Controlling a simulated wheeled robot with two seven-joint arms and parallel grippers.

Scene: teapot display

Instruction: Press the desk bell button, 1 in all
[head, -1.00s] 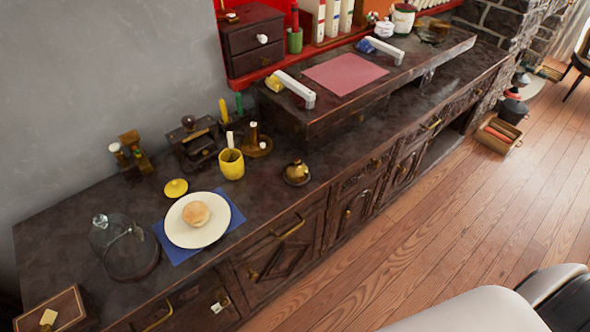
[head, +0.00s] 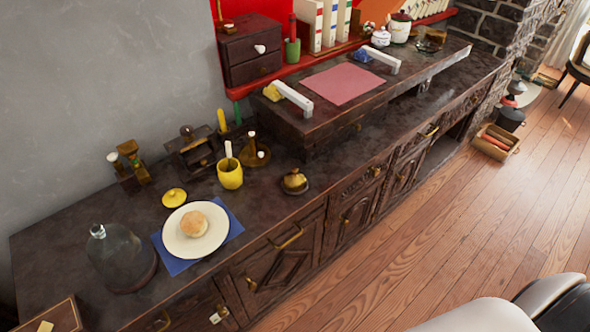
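The desk bell (head: 294,182) is a small brass dome on a dark round base. It stands upright on the dark counter (head: 270,218), near the front edge and right of the yellow cup (head: 230,174). Nothing touches or covers the bell, and its top shows. Neither of my grippers is in view. A white and black part of my own body shows at the lower right, well away from the bell.
Left of the bell are a plate with a bun (head: 184,246) on a blue mat and a glass dome (head: 121,262). Behind it stand a candle holder (head: 263,156) and a raised shelf (head: 300,126). Open wooden floor (head: 440,235) lies in front.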

